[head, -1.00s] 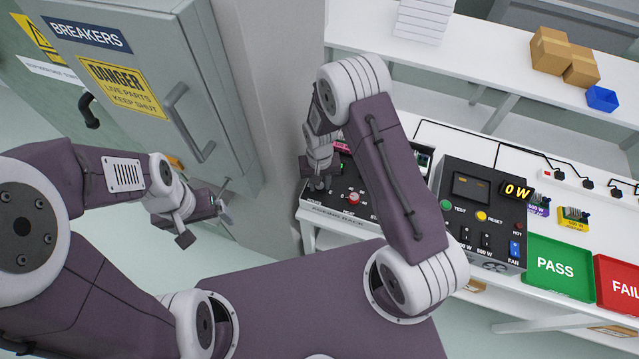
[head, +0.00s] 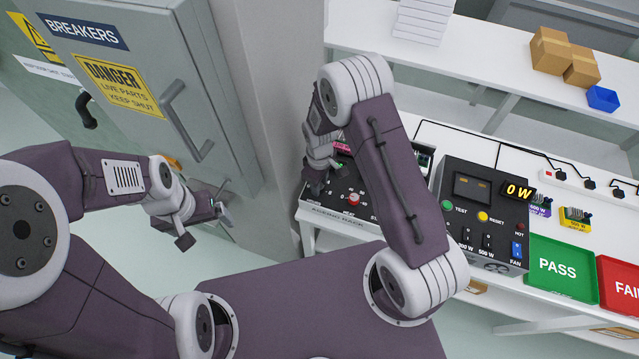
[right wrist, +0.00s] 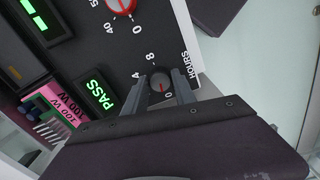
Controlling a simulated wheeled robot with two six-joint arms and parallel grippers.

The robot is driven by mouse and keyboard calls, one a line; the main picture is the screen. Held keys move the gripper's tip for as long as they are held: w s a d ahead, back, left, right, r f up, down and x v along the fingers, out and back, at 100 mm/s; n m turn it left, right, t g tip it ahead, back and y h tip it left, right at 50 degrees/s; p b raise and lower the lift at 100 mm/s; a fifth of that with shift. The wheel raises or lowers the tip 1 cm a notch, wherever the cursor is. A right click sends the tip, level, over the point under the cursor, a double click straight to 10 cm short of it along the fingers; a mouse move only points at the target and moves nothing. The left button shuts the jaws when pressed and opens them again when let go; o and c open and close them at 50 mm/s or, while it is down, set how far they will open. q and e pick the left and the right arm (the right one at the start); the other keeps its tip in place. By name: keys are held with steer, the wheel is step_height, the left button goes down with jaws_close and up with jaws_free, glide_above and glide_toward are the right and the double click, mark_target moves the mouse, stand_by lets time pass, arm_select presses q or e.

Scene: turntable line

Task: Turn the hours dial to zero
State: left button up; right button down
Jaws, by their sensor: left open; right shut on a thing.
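The hours dial (right wrist: 162,87) is a small dark knob with a red mark, beside the HOURS label in the right wrist view. Printed 0, 4 and 8 stand around it, and the red mark sits on the side near the 0. My right gripper (right wrist: 161,90) is shut on the dial, one finger on each side. In the head view my right gripper (head: 317,188) is at the left end of the black rack panel (head: 345,213), and hides the dial. My left gripper (head: 224,208) is open and empty in front of the grey breaker cabinet.
A red-ringed dial (right wrist: 121,4) is near the hours dial. A green PASS display (right wrist: 98,95) and a pink 100 W part (right wrist: 62,102) are on the rack. A tester (head: 485,210), a green PASS tray (head: 530,275) and a red FAIL tray (head: 607,298) stand to the right.

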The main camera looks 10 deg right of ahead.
steer(key=shift+w+r+n, duration=0.1)
steer(key=shift+w+n, duration=0.15)
steer(key=shift+n, duration=0.75)
steer(key=c, duration=1)
jaws_free()
steer(key=shift+s, duration=0.1)
step_height(320, 180, up, 9)
steer(key=shift+b, duration=0.7)
